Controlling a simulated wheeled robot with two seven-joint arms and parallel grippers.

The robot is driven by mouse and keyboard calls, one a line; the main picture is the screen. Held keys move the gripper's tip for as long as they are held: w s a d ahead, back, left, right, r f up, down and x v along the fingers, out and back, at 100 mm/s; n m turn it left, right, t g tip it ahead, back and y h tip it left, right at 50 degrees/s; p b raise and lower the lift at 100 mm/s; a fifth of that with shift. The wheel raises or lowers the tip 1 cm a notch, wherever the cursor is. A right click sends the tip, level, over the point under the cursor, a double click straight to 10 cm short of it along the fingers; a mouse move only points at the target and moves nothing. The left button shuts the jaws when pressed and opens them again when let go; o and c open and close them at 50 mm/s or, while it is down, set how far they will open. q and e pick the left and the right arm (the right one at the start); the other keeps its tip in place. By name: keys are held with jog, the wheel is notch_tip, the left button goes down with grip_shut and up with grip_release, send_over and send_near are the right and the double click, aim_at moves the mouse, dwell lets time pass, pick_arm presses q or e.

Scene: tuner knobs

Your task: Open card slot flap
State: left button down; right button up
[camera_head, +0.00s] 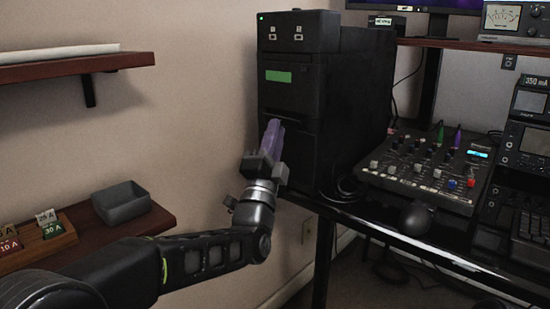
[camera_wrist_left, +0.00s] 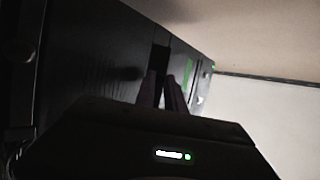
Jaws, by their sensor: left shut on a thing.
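The black tower unit (camera_head: 292,88) stands on the desk against the wall, with a green label on its front. My left gripper (camera_head: 273,124), with purple fingers, is at the front of the tower below the label, near its left edge. In the left wrist view its fingers (camera_wrist_left: 163,82) point at the front panel (camera_wrist_left: 105,55), just below a dark recess (camera_wrist_left: 161,58). The gripper is shut on a part at the slot, which I take to be the card slot flap. The fingers hide most of the flap, and its angle cannot be told. My right gripper is not in view.
Cables lie beside the tower. A grey bin (camera_head: 121,203) and a card rack (camera_head: 38,238) sit on the lower left shelf. An upper shelf (camera_head: 75,67) juts out above.

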pick_arm(q)
jog(key=shift+w+d+f+n+t+y+b, duration=0.1)
jog(key=shift+f+n+t+y+b, duration=0.25)
jog(key=shift+n+t+y+b, duration=0.5)
jog(key=shift+w+d+f+n+t+y+b, duration=0.1)
jog(key=shift+f+n+t+y+b, duration=0.2)
jog(key=shift+n+t+y+b, duration=0.5)
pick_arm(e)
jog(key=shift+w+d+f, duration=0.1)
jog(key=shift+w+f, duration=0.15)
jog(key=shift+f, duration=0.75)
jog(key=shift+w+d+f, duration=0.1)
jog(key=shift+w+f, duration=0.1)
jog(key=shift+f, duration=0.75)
pick_arm(q)
jog(key=shift+n, duration=0.35)
jog(key=c, duration=1.7)
grip_release()
